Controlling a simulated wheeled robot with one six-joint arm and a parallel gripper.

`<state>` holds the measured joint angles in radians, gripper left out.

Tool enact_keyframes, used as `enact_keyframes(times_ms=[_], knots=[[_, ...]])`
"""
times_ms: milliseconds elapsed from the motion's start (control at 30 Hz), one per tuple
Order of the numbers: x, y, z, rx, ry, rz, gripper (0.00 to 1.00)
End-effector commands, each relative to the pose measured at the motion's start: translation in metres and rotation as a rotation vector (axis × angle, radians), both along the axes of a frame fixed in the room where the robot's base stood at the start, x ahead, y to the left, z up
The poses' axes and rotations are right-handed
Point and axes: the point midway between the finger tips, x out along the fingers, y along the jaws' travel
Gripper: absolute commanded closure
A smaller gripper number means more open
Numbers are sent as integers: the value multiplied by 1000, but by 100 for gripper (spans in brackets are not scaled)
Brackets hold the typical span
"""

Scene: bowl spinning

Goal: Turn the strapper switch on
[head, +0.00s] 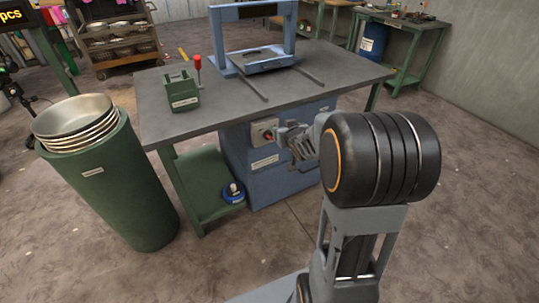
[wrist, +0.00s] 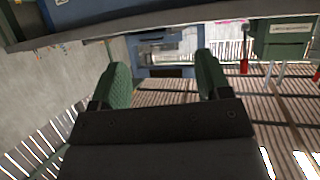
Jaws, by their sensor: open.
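The blue strapper (head: 285,165) has its cabinet below the grey tabletop and its frame (head: 213,40) above it. A pale switch box (head: 264,132) with a red part is on the cabinet front, below the table edge. My gripper (head: 285,140) is just right of the box in the head view, pointing toward it. Contact with the switch cannot be told. In the wrist view, its two green-padded fingers (wrist: 162,65) are wide apart with nothing between them. I cannot make out the switch in the wrist view or tell its setting.
The grey table (head: 200,118) is above and behind my gripper. A green box (head: 181,92) with a red-handled tool stands on it. A green bin (head: 115,190) with stacked metal bowls (head: 75,113) stands left. A blue-and-white roll (head: 234,192) lies on the low green shelf. Floor at right is clear.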

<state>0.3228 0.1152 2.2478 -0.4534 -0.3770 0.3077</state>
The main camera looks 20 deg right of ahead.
Motion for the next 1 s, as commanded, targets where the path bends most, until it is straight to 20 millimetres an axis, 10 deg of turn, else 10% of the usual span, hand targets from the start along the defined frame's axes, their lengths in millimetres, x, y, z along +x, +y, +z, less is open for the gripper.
enact_keyframes(times_ms=[33, 333, 633, 1000], knots=[[12, -11, -48, 19, -57, 25, 30], [36, -33, -140, 175, -350, 208, 30], [46, -35, -161, 243, -437, 274, 30], [114, -21, -161, 243, -439, 275, 30]])
